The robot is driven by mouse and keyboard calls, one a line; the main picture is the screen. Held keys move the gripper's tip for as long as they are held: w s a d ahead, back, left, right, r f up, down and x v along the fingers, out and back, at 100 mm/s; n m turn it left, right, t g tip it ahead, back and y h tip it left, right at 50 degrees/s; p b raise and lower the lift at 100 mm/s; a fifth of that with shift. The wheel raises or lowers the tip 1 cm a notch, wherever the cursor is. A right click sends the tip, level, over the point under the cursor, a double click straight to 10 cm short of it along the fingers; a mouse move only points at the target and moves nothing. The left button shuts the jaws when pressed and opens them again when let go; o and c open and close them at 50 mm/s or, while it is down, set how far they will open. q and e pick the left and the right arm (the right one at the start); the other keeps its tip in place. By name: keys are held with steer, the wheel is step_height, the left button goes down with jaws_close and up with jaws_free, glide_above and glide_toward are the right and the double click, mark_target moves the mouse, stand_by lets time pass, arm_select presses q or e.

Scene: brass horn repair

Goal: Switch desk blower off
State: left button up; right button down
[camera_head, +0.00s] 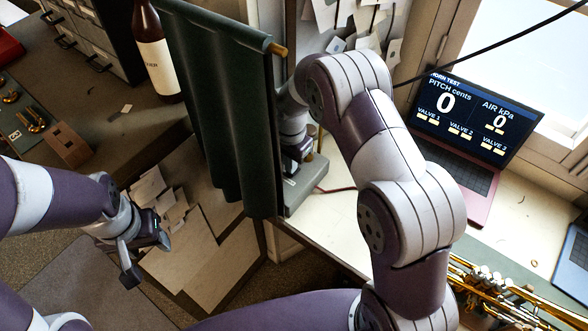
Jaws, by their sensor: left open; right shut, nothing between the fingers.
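A grey box-shaped device (302,186), which looks like the desk blower, sits on the pale bench, partly hidden behind a dark green hanging cloth (215,90). My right gripper (293,166) points down at the top of this box, close beside the cloth's right edge. It is shut and empty; I cannot tell whether it touches the box. The switch is not visible. My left gripper (142,260) is open and empty, low on the left above the floor and scattered papers.
A laptop (468,115) on the bench reads AIR kPa 0 and PITCH cents 0. Brass horn parts (500,290) lie at the lower right. A bottle (152,50) stands on the dark left bench. A black cable crosses the upper right.

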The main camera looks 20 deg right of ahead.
steer(key=shift+f+b, duration=0.3)
steer(key=shift+f, duration=0.25)
steer(key=shift+r, duration=0.15)
steer(key=shift+r+p, duration=0.3)
steer(key=shift+p, duration=0.15)
step_height(320, 180, up, 6)
steer(key=p, duration=0.5)
steer(key=shift+r, duration=0.15)
